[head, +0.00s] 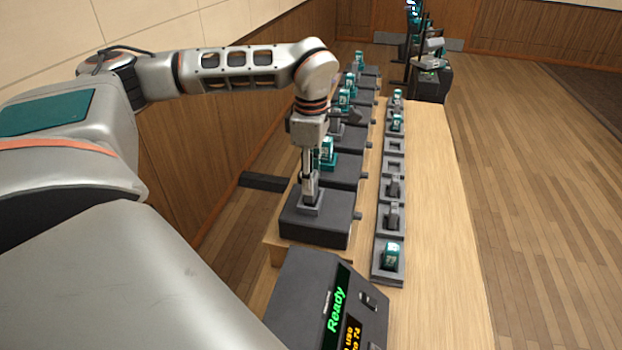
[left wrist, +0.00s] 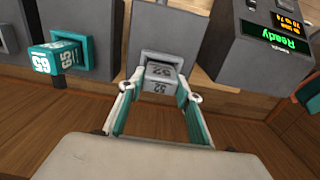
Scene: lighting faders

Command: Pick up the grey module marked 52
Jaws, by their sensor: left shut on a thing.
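The grey module marked 52 (left wrist: 160,78) shows in the left wrist view between the two fingers of my left gripper (left wrist: 159,90). In the head view my left gripper (head: 310,184) points down over the nearest dark box (head: 317,224) of the back row. It is shut on the module, which is at the square socket on top of that box. I cannot tell whether the module is fully seated or slightly raised. The fingers hide part of it in the head view. My right gripper is not in view.
A teal module marked 65 (left wrist: 58,57) stands in the neighbouring box. A console (head: 320,305) reading "Ready" stands close by. The table's right side is clear.

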